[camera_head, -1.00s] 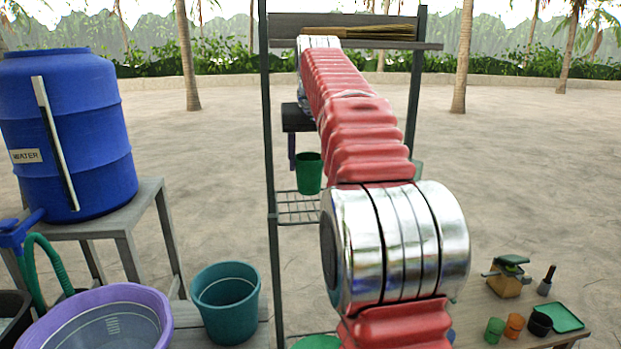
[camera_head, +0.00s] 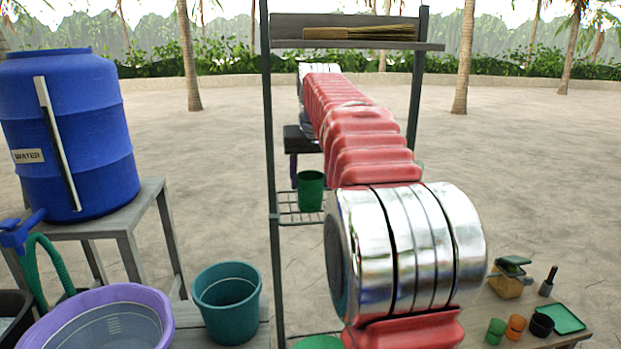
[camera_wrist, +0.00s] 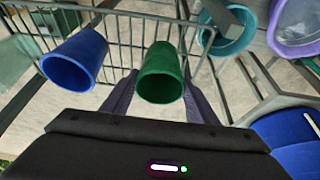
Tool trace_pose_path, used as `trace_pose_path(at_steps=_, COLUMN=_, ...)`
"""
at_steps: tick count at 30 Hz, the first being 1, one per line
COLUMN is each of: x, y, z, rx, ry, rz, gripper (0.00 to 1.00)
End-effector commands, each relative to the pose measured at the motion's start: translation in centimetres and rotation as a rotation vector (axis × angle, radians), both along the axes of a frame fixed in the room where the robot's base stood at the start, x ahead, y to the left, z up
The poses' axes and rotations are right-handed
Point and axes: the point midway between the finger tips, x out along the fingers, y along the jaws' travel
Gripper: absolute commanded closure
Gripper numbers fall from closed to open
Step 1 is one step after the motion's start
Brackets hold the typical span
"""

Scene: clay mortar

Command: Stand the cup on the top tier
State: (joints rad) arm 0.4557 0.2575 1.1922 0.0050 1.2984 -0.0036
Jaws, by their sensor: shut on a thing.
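The green cup (camera_head: 311,191) is upright in the head view, just under my gripper (camera_head: 294,172). In the wrist view the green cup (camera_wrist: 161,82) sits between the two purple fingers of my gripper (camera_wrist: 160,90), which is shut on it. In the head view the cup's base overlaps a wire tier (camera_head: 290,216) of the dark-framed rack. I cannot tell whether it touches the wires. A blue cup (camera_wrist: 75,60) shows left of the green cup in the wrist view, by the wire rack (camera_wrist: 122,45).
A blue water barrel (camera_head: 65,135), a purple basin (camera_head: 150,300) and a teal bucket (camera_head: 227,303) stand left. Small cups and a green tray (camera_head: 562,318) lie on a table at right. My arm hides part of the rack.

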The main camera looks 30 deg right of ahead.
Motion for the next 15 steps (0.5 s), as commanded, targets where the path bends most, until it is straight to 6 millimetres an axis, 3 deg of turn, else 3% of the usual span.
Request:
trace_pose_path(at_steps=8, x=0.00, y=-0.02, z=-0.09, rx=0.000, ry=-0.001, rz=0.000, gripper=0.69)
trace_pose_path(at_steps=9, x=0.01, y=-0.03, z=-0.15, rx=0.000, ry=-0.001, rz=0.000, gripper=0.46)
trace_pose_path(at_steps=15, x=0.01, y=-0.03, z=-0.13, rx=0.000, ry=-0.001, rz=0.000, gripper=0.32)
